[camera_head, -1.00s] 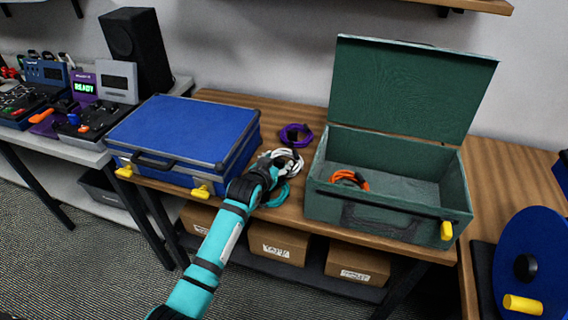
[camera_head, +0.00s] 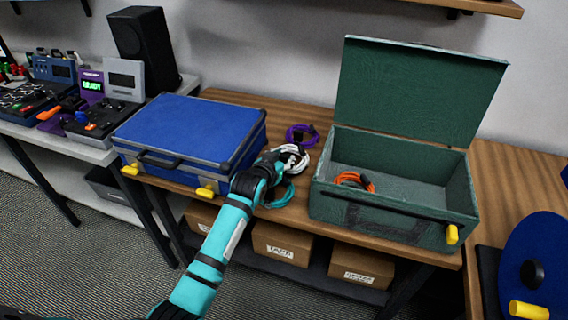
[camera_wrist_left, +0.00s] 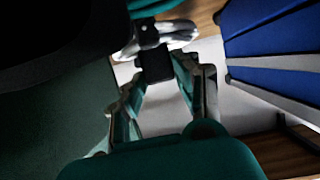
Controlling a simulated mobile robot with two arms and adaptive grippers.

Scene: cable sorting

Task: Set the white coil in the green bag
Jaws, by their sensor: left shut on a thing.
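The white coil (camera_head: 294,155) is at my left gripper (camera_head: 276,162), between the blue case and the green case. In the left wrist view, the fingers of my left gripper (camera_wrist_left: 158,85) close on the black tie of the white coil (camera_wrist_left: 172,33). The green bag shows as a green hard case (camera_head: 392,206) with its lid raised, right of the gripper. An orange coil (camera_head: 356,180) lies inside it at the left. My right gripper is not in view.
A purple coil (camera_head: 301,134) lies behind the white one, and a teal coil (camera_head: 281,195) lies partly hidden by the gripper. A closed blue case (camera_head: 192,128) stands left. The green case's front wall and upright lid are obstacles; its right inside is clear.

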